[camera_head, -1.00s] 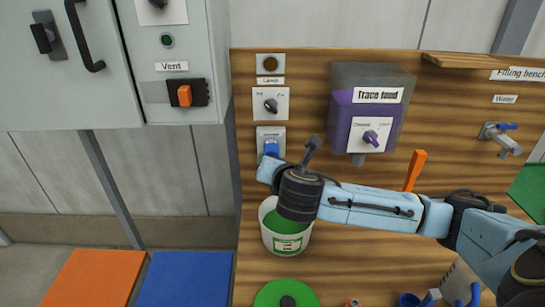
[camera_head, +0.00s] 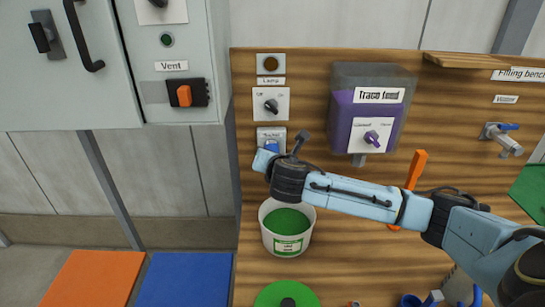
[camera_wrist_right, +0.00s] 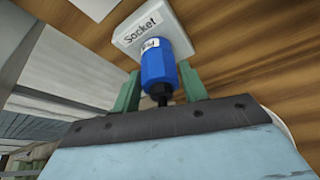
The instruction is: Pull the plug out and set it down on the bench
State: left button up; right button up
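The blue plug (camera_wrist_right: 158,68) sits in the white plate labelled Socket (camera_wrist_right: 147,32) on the wooden panel. In the head view the plug (camera_head: 271,147) shows partly above my right gripper, below the lamp switch. My right gripper (camera_wrist_right: 158,85) is at the plug, with one green finger on each side of it. The fingers stand close to its sides; whether they press on it is unclear. In the head view the fingers are mostly hidden behind my wrist. My left gripper is not in view. The wooden bench (camera_head: 345,270) lies below the panel.
A white bucket (camera_head: 268,240) with green contents stands below my right wrist. A green round lid (camera_head: 272,296) lies in front of it. The purple trace feed box (camera_head: 347,110) and an orange-handled thing (camera_head: 416,165) are near my arm. Bare wood shows right of the bucket.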

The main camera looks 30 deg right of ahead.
jog(key=c, duration=0.7)
jog(key=shift+s, duration=0.1)
jog(key=shift+s+a+p, duration=0.5)
jog(key=shift+s+p, duration=0.3)
jog(key=shift+s+a+p, duration=0.5)
jog(key=shift+s+p, duration=0.25)
jog(key=s+p, duration=0.1)
jog(key=s+a+p, duration=0.1)
jog(key=shift+s+a+p, duration=0.25)
jog(key=shift+p, duration=0.05)
